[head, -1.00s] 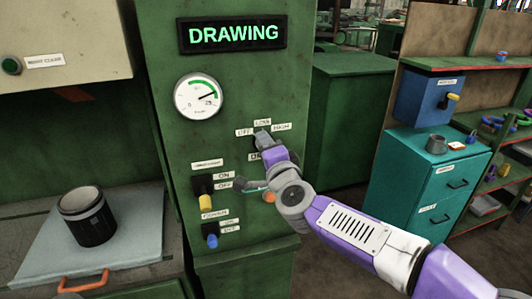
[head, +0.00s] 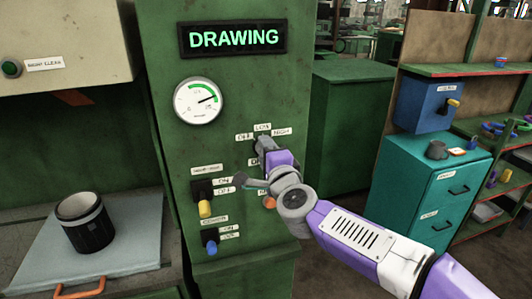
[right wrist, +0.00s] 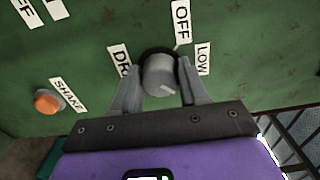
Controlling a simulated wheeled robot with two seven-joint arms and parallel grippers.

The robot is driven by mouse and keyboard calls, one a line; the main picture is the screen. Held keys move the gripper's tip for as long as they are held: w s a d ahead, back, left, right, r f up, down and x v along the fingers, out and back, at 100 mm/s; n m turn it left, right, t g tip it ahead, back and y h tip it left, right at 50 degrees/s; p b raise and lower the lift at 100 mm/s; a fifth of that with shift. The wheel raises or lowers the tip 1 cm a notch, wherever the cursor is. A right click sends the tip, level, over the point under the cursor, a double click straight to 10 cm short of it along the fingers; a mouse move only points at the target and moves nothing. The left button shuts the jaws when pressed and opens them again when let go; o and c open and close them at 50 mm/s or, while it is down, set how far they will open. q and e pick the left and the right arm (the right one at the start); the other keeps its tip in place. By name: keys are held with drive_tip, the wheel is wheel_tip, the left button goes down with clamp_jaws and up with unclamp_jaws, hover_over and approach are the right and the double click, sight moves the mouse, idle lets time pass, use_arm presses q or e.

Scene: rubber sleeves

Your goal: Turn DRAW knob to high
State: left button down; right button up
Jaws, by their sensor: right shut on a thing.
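The DRAW knob (right wrist: 160,76) is a round grey knob on a green panel, with a pale pointer mark on its face. In the right wrist view the OFF label (right wrist: 182,22), the LOW label (right wrist: 203,59) and a partly hidden DR… label (right wrist: 119,61) surround it. The pointer mark runs toward the lower right in that view; its exact setting is hard to tell. My right gripper (right wrist: 161,88) is shut on the knob, one finger on each side. In the head view my right gripper (head: 264,146) covers the knob, under the LOW and HIGH (head: 282,132) labels. My left gripper is not in view.
A lit DRAWING display (head: 233,37) and a round gauge (head: 198,100) are above. Yellow (head: 205,209) and blue (head: 211,247) switches sit lower left; an orange SHAKE button (right wrist: 48,101) is near the knob. A black cup (head: 86,224) stands on the left surface.

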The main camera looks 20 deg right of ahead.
drive_tip(key=o, duration=1.1)
drive_tip(key=shift+c, duration=0.2)
drive_tip(key=s, duration=0.7)
drive_tip(key=shift+s+d+p, duration=0.15)
drive_tip(key=shift+s+p, duration=0.15)
drive_tip(key=shift+p, duration=0.1)
drive_tip(key=w+a+f+n+g+p, duration=0.1)
drive_tip(key=w+f+n+g, duration=0.15)
drive_tip(key=f, duration=0.75)
drive_tip(key=w+f+n+g, duration=0.2)
drive_tip(key=w+f, duration=0.1)
drive_tip(key=f, duration=0.6)
drive_tip(key=s+a+f+n+g+y+p, duration=0.1)
drive_tip(key=s+f+n+g, duration=0.2)
drive_tip(key=f, duration=0.9)
drive_tip(key=s+a+f+n+g+y+p, duration=0.1)
drive_tip(key=s+f+n+g, duration=0.2)
drive_tip(key=f, duration=0.8)
drive_tip(key=s+a+f+n+g, duration=0.1)
drive_tip(key=s+f+n+g, duration=0.1)
drive_tip(key=s+f, duration=0.6)
drive_tip(key=s+a+f+n+g+y+p, duration=0.1)
drive_tip(key=s+f+g, duration=0.4)
drive_tip(key=s, duration=0.8)
wheel_tip(320, 180, down, 3)
drive_tip(key=shift+a+f+n+y, duration=0.1)
drive_tip(key=shift+a+n+y, duration=0.3)
drive_tip(key=shift+n, duration=0.45)
